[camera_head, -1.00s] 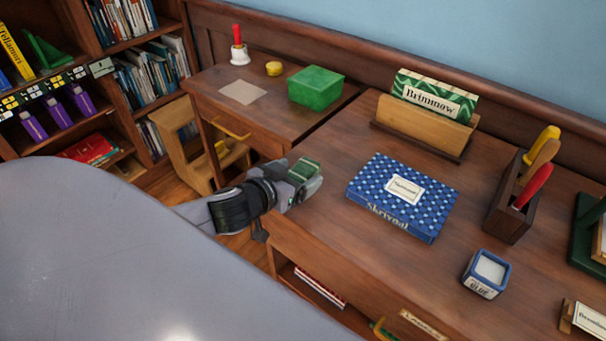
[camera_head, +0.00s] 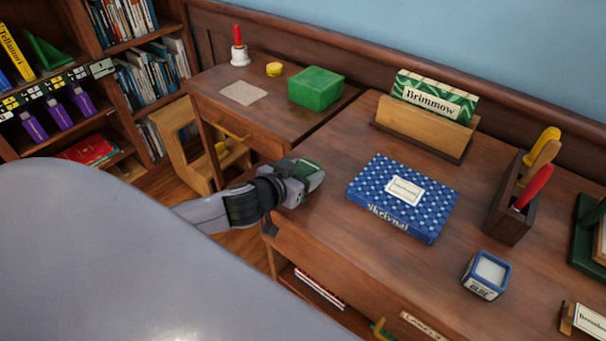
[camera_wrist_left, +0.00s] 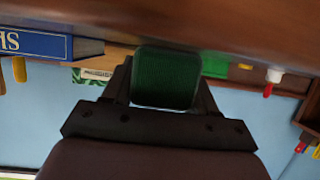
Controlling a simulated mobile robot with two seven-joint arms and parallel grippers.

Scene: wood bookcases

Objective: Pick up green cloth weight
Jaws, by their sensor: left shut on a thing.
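My left gripper (camera_head: 309,174) is at the left edge of the large desk, left of the blue checked box. It is shut on the green cloth weight (camera_head: 307,167), and only a small green part of it shows between the fingers in the head view. In the left wrist view the green cloth weight (camera_wrist_left: 166,78) is a dark green ribbed block with rounded corners, held between both fingers (camera_wrist_left: 162,95). The wood surface lies close beside it there; I cannot tell whether they touch. My right gripper is not in view.
The blue box (camera_head: 402,198) lies on the large desk (camera_head: 335,235). A green name block (camera_head: 434,96) stands in a wooden holder behind it. A blue glue pot (camera_head: 487,274) and a tool holder (camera_head: 513,200) stand right. A green box (camera_head: 316,88) and a bell (camera_head: 239,50) stand on the smaller desk.

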